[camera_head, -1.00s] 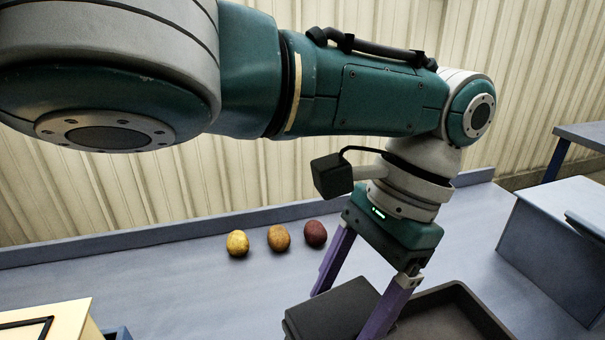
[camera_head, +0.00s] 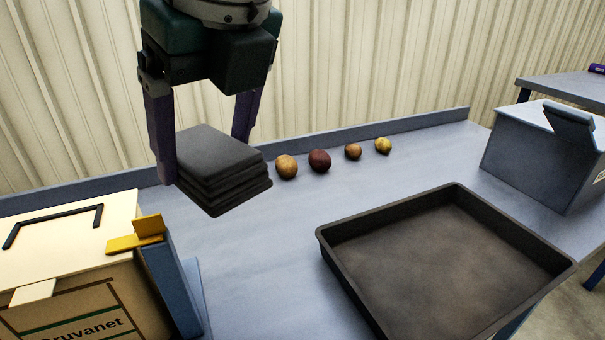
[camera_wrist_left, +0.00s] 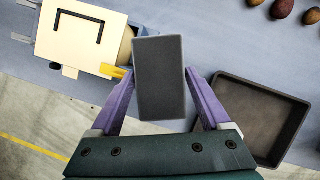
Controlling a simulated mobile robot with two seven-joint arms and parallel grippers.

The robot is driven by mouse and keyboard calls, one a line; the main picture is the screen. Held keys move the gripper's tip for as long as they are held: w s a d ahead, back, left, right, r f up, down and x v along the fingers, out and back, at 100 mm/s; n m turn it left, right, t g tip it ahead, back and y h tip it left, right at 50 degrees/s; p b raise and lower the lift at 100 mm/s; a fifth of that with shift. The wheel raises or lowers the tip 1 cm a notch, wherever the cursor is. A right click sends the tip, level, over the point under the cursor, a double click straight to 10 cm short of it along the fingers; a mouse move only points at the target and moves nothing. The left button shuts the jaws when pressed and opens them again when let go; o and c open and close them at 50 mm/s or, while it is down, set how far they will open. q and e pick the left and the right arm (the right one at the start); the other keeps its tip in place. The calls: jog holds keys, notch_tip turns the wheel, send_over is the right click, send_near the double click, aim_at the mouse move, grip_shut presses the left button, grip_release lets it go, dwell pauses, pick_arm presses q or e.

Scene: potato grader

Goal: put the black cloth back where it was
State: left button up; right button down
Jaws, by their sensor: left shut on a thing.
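The black cloth (camera_head: 215,160) is a folded dark stack of several layers. My left gripper (camera_head: 203,165) is shut on it, with one purple finger on each side. The cloth hangs in the air over the bench, left of the dark tray and right of the cream box. In the left wrist view the cloth (camera_wrist_left: 159,80) appears as a dark rectangle between the fingers (camera_wrist_left: 159,72). My right gripper is not in view.
A shallow dark tray (camera_head: 345,285) lies empty at right. Several potatoes (camera_head: 320,161) lie in a row behind it. A cream box (camera_head: 70,250) and a blue holder with a yellow tab (camera_head: 150,228) stand at left. A grey-blue box (camera_head: 530,150) stands at right. Bench between is clear.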

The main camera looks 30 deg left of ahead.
pick_arm(q)
notch_tip(320, 180, down, 19)
jog(key=b, duration=0.4)
jog(key=shift+r+b, duration=0.15)
jog(key=shift+b, duration=0.2)
jog(key=shift+f, duration=0.2)
jog(key=shift+f, duration=0.25)
jog(key=shift+f, duration=0.35)
jog(key=o, duration=1)
jog(key=shift+o, duration=0.2)
